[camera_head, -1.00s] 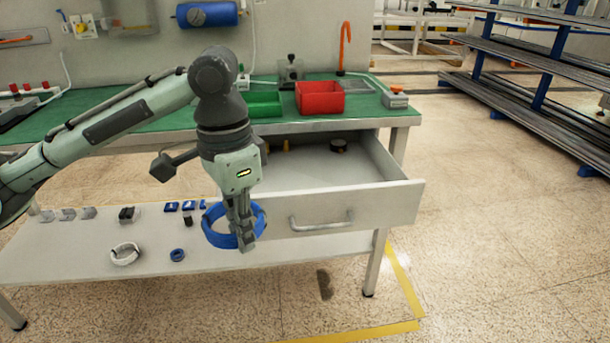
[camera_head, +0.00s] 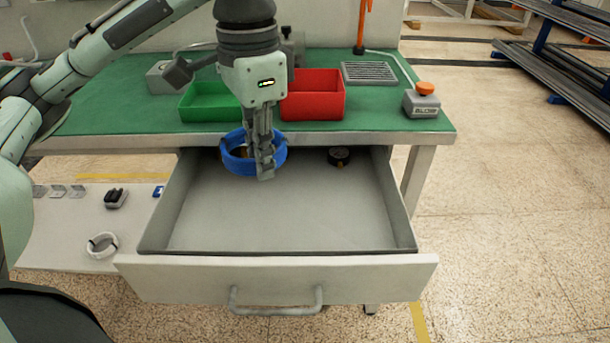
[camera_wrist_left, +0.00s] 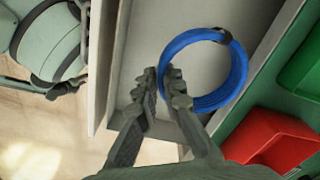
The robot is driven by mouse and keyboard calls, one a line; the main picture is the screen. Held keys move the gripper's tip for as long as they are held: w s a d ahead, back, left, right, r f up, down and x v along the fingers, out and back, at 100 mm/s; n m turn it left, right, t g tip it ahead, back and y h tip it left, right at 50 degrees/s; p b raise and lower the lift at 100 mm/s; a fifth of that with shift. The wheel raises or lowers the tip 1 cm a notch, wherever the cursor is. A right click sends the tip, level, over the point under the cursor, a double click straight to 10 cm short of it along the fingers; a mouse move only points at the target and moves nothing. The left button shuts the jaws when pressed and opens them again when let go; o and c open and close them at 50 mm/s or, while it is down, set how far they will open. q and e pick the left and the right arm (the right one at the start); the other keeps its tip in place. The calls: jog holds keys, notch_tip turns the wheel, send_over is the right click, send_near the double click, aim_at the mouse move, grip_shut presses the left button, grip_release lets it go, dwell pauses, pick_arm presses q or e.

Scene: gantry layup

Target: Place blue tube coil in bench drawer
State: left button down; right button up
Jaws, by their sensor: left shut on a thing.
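The blue tube coil (camera_head: 238,164) is a ring held by my left gripper (camera_head: 265,172), whose fingers are shut on the near right part of its band. In the left wrist view the coil (camera_wrist_left: 240,75) shows beyond the fingertips (camera_wrist_left: 165,85), with a dark tie on its band. The bench drawer (camera_head: 290,215) is pulled open, with a grey floor and a bar handle. The coil is over the back left part of the drawer; I cannot tell its exact height above the floor. My right gripper is not in view.
A black round gauge (camera_head: 339,156) lies at the back of the drawer. A green bin (camera_head: 208,104) and a red bin (camera_head: 314,95) stand on the bench top behind. A white coil (camera_head: 101,245) lies on the lower shelf. The drawer's middle and front are clear.

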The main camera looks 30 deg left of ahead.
pick_arm(q)
jog(key=shift+w, duration=0.4)
jog(key=shift+w+f, duration=0.1)
jog(key=shift+f, duration=0.15)
send_over(277, 204)
jog(key=s+d, duration=0.4)
jog(key=s, duration=0.3)
notch_tip(277, 204, down, 13)
jog(key=shift+d+r, duration=0.1)
jog(key=w+a, duration=0.2)
jog(key=w, duration=0.1)
jog(key=shift+w+f, duration=0.15)
jog(key=shift+f, duration=0.05)
jog(key=w+a, duration=0.2)
jog(key=w, duration=0.1)
jog(key=shift+w, duration=0.1)
jog(key=shift+w+a+f, duration=0.1)
jog(key=shift+w+f, duration=0.1)
jog(key=shift+w, duration=0.05)
jog(key=shift+f, duration=0.35)
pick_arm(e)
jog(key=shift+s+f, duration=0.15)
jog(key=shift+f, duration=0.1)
